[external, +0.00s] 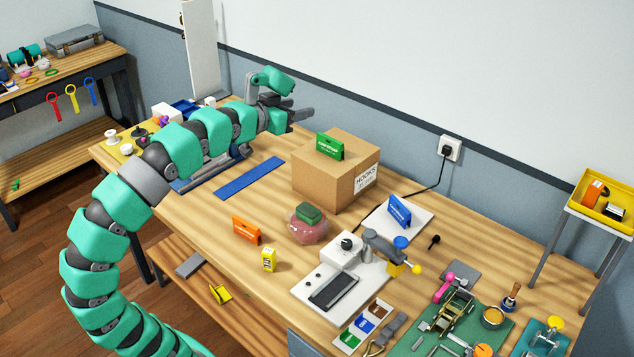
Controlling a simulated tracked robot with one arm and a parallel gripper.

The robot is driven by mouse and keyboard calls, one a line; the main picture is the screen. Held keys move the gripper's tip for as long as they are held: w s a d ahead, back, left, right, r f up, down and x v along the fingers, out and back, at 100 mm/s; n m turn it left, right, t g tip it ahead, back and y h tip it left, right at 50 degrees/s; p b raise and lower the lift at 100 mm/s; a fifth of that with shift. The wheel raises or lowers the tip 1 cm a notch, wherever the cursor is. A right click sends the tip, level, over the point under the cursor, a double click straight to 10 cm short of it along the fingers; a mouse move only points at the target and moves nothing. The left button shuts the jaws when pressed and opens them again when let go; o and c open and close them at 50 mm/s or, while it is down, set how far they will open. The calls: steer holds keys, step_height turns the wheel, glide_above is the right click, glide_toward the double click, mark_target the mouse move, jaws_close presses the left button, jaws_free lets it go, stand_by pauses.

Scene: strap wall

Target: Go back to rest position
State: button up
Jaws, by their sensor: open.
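My gripper (290,116) is at the upper middle of the external view, at the end of my teal and grey arm. It is raised above the back part of the wooden workbench (196,222) and points right. Its jaws are open, and I see nothing between them. The cardboard box (318,178) marked "HOOKS" stands on the bench to the right of and below the gripper. A green card (329,146) stands on top of the box. The gripper appears apart from both.
A blue strip (249,178) lies left of the box. An orange card (246,230), a pink bowl (307,228) and a white device (340,285) stand in front. Tools lie on a green mat (430,335) at right. A white upright panel (202,50) stands behind the arm.

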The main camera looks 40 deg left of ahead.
steer(key=shift+r, duration=0.1)
step_height(320, 180, up, 7)
steer(key=p, duration=0.7)
steer(key=shift+r+p, duration=0.2)
steer(key=shift+p, duration=0.2)
